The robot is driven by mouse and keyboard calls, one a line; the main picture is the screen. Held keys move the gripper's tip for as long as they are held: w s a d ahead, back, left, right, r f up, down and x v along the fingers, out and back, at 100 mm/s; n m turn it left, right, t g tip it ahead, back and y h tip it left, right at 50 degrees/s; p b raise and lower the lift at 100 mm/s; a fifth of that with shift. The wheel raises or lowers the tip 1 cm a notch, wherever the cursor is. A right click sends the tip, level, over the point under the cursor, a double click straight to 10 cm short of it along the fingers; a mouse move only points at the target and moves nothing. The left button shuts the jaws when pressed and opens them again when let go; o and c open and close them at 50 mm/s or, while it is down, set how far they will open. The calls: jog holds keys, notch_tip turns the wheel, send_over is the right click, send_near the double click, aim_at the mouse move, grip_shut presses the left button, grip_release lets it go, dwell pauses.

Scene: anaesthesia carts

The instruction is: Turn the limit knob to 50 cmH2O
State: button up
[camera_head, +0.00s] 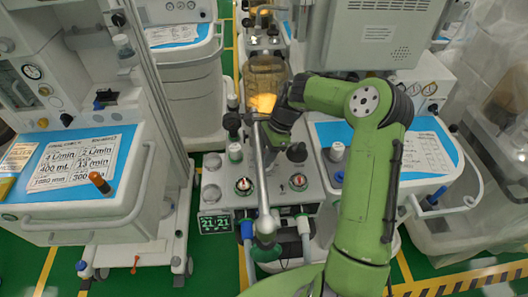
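My gripper (279,127), dark at the end of my green arm, is over the back of the middle cart's grey-white panel (217,178). Its fingertips are small and partly hidden, so I cannot tell whether it is open or touching anything. Several knob-like parts stand on the panel: a black one (232,122), a pale-topped one (235,152) and a dark grey one (297,152) just below my gripper. I cannot tell which is the limit knob, and no cmH2O scale is legible. Two round dials (243,185) are near the panel's front.
A silver tube (262,180) rises in front of the panel, close to my gripper. A clear canister (265,75) with orange content stands behind. A green display (215,224) reads 21 and 21. Carts with blue-edged tops stand left (130,210) and right (455,185).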

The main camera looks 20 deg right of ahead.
jog(key=m+t+p, duration=0.1)
jog(key=m, duration=0.2)
jog(key=shift+r+m+t+p, duration=0.1)
jog(key=shift+m+t+p, duration=0.2)
jog(key=shift+m, duration=0.1)
jog(key=shift+m+t+h+p, duration=0.3)
jog(key=shift+m+t+p, duration=0.15)
jog(key=shift+m, duration=0.65)
jog(key=o, duration=1.1)
jog(key=shift+c, duration=0.2)
jog(key=p+v, duration=0.3)
jog(key=v, duration=1.2)
jog(key=shift+r+p, duration=0.3)
jog(key=shift+p, duration=0.05)
jog(key=shift+d, duration=0.1)
